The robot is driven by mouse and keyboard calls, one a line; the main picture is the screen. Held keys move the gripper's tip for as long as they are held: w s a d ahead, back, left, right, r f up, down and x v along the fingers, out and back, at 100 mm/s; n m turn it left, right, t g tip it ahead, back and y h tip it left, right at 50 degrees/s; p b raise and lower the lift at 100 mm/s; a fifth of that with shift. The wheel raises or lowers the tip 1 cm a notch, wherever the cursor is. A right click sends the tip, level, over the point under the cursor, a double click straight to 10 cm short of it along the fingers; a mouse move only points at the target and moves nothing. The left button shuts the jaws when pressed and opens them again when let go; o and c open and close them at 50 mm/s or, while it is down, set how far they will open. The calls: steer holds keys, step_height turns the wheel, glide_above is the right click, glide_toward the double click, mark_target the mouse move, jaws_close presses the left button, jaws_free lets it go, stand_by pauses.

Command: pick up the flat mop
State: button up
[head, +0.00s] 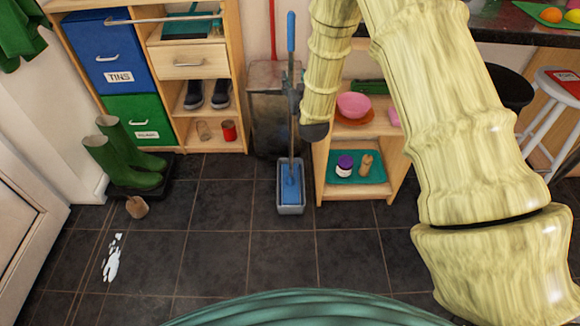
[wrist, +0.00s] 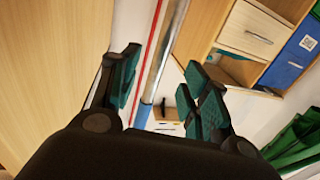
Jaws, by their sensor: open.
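The flat mop (head: 291,32) stands upright, with a blue grip at the top, a thin pole and a blue head down in a grey-blue bucket (head: 291,210) on the floor. My gripper (head: 293,92) is at the pole around mid-height, partly hidden by my arm. In the wrist view my gripper (wrist: 165,85) is open, with a teal-padded finger on each side. The mop's silver and blue pole (wrist: 164,55) shows between the fingers. I cannot tell whether either finger touches it.
A red stick (head: 272,28) and a grey metal bin (head: 268,115) stand close behind the mop. A low wooden shelf (head: 322,160) is at its right, a tall cubby unit (head: 238,70) at its left. Green boots (head: 125,158) and a white spill (head: 112,258) lie left; the middle floor is clear.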

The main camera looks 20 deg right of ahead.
mark_target(292, 72)
steer(key=shift+w+d+b, duration=0.15)
steer(key=shift+w+b, duration=0.1)
steer(key=shift+w, duration=1.45)
steer(key=shift+w+d+b, duration=0.15)
steer(key=shift+w+b, duration=0.1)
steer(key=shift+w, duration=1.4)
steer(key=shift+r, duration=0.1)
jaws_close()
